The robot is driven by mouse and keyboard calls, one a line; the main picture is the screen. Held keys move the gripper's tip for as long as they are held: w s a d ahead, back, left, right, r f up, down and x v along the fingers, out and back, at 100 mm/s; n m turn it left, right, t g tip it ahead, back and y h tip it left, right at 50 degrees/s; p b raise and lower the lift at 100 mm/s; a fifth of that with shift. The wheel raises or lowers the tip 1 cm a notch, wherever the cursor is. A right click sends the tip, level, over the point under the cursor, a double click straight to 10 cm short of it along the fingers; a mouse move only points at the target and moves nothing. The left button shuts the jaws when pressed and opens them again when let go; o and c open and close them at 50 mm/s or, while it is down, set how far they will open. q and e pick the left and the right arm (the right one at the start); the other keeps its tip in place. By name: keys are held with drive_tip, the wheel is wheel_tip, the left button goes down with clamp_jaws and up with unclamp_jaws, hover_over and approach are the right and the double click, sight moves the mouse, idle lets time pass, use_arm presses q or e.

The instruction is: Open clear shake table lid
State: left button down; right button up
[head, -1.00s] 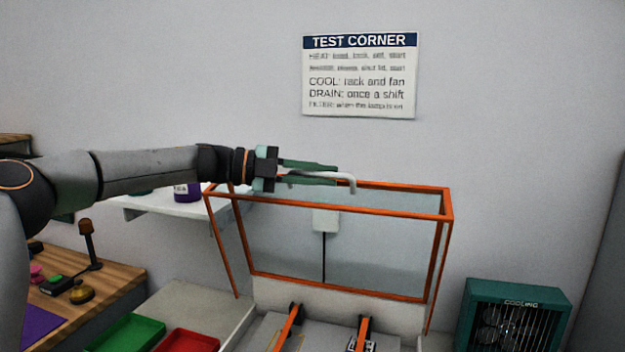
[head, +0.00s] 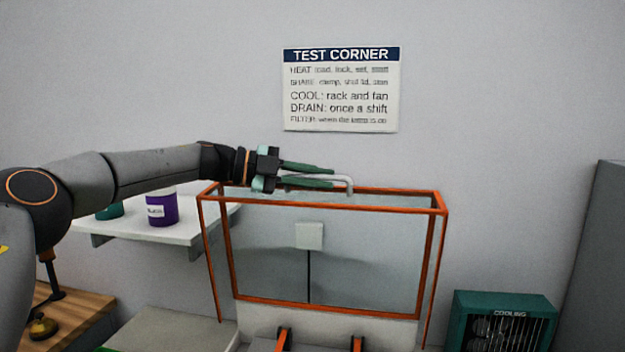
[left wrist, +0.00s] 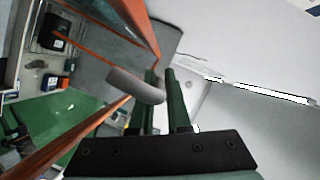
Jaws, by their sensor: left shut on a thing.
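The clear shake table lid (head: 433,262) has an orange frame with clear panes and stands raised against the wall side. A pale bar handle (head: 349,184) runs along its top edge. My left gripper (head: 332,177) is at the lid's top left, its green fingers shut on the handle. In the left wrist view the handle (left wrist: 137,86) passes between the green fingers (left wrist: 163,100), beside the orange frame. Part of the handle is hidden by the fingers. My right gripper is not in view.
A teal cooling fan box (head: 505,322) stands at the right. A white shelf (head: 185,232) with a purple container (head: 162,209) is at the left behind my arm. Orange clamps (head: 284,340) show below the lid. A test corner sign (head: 341,90) hangs on the wall.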

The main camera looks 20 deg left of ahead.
use_arm(q)
drive_tip(key=shift+s+d+r, duration=0.1)
drive_tip(key=shift+d+r, duration=0.05)
drive_tip(key=shift+d, duration=0.15)
drive_tip(key=c, duration=1.2)
unclamp_jaws()
drive_tip(key=shift+d, duration=0.15)
drive_tip(key=shift+o, duration=0.2)
drive_tip(key=shift+a, duration=0.2)
drive_tip(key=shift+a, duration=0.15)
wheel_tip(320, 180, up, 2)
drive_tip(key=b, duration=0.2)
hover_over(255, 201)
drive_tip(key=shift+w+d+r, duration=0.1)
drive_tip(key=shift+w+d, duration=0.1)
drive_tip(key=shift+w, duration=0.1)
drive_tip(key=shift+s+a, duration=0.25)
drive_tip(key=shift+a, duration=0.05)
